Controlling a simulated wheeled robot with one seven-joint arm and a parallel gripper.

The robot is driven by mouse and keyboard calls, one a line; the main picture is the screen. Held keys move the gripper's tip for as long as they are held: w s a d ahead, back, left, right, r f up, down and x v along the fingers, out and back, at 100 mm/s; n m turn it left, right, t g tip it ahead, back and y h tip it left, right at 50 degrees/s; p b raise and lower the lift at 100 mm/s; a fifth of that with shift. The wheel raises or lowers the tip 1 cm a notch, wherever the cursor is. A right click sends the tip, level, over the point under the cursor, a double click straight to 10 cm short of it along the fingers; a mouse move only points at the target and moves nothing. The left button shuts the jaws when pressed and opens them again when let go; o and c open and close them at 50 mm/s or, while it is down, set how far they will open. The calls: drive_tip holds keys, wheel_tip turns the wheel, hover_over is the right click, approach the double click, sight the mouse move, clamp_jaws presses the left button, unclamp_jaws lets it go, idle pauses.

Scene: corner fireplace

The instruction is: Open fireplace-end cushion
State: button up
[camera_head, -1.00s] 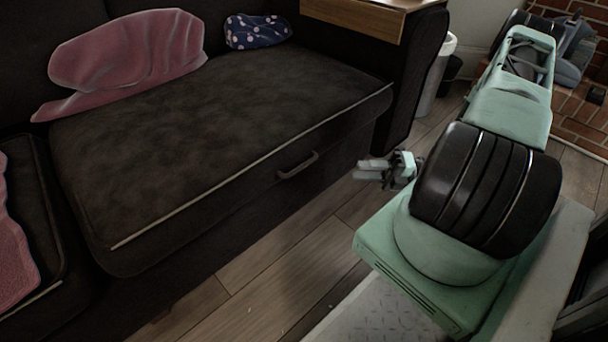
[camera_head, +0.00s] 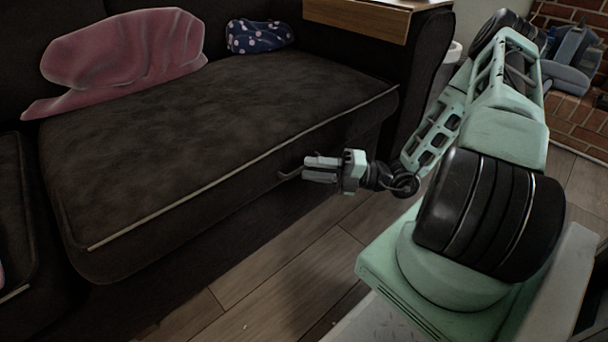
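The fireplace-end cushion (camera_head: 215,135) is a dark brown sofa seat with pale piping along its front edge. It lies flat on the sofa. Its handle (camera_head: 288,175) sits on the front face below the piping, and its right part is hidden behind my gripper. My gripper (camera_head: 308,169) is in front of the handle, its fingers pointing left and overlapping it in the picture. I cannot tell whether the fingers touch the handle or how far apart they are.
A pink cloth (camera_head: 125,60) and a blue dotted pillow (camera_head: 258,36) rest at the back of the sofa. A wooden tray (camera_head: 360,18) lies on the sofa arm. Wooden floor (camera_head: 285,275) is clear before the sofa. A brick hearth (camera_head: 575,115) is at right.

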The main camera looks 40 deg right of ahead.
drive_tip(key=shift+b+x, duration=0.4)
drive_tip(key=shift+x, duration=1)
drive_tip(key=shift+c, duration=0.2)
